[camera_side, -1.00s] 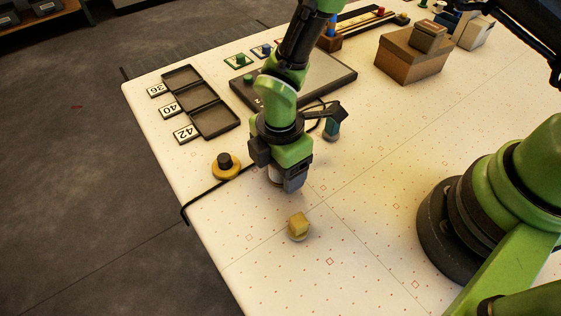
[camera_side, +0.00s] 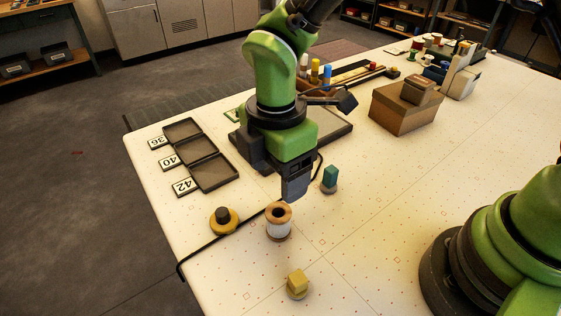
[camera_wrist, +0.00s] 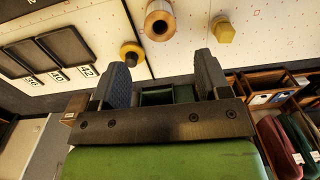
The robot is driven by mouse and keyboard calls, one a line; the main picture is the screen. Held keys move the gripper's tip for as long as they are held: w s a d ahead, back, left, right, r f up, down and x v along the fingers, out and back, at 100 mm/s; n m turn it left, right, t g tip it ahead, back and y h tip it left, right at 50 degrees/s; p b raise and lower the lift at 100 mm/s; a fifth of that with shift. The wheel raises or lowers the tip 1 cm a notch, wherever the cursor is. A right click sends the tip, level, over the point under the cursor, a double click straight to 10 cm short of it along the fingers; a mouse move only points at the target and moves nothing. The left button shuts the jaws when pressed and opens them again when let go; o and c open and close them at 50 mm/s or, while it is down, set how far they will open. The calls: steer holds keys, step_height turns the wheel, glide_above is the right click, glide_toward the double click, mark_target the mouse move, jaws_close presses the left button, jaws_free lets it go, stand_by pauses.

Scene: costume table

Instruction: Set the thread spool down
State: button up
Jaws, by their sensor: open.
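The thread spool (camera_side: 279,222) stands upright on the white table (camera_side: 350,240). It has wooden ends and pale thread around its middle. My gripper (camera_side: 296,186) is above the table, behind and a little right of the spool in the side view, apart from it. In the wrist view my gripper's two fingers (camera_wrist: 162,75) are spread with nothing between them. The spool (camera_wrist: 160,20) shows beyond the fingertips in the wrist view.
A yellow disc with a dark knob (camera_side: 223,219) lies left of the spool. A yellow block on a round base (camera_side: 297,284) stands in front, and a teal block (camera_side: 330,178) behind. Trays marked 36, 40 and 42 (camera_side: 214,173) lie at left. A brown box (camera_side: 405,108) stands at back right.

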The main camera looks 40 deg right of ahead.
steer(key=shift+r, duration=0.4)
steer(key=s+d+r+m+t+y, duration=0.1)
steer(key=s+d+r+m+t, duration=0.15)
steer(key=d+r+m, duration=0.45)
steer(key=s+d+r+m+t+y, duration=0.1)
steer(key=s+d+r+m+t, duration=0.1)
steer(key=s+d+r+m, duration=0.45)
steer(key=s+d+r+m+t, duration=0.1)
steer(key=s+r+m+t, duration=0.2)
steer(key=m, duration=0.5)
steer(key=shift+s+d+r+m, duration=0.35)
steer(key=shift+s+d+r, duration=0.05)
steer(key=shift+s+r, duration=0.3)
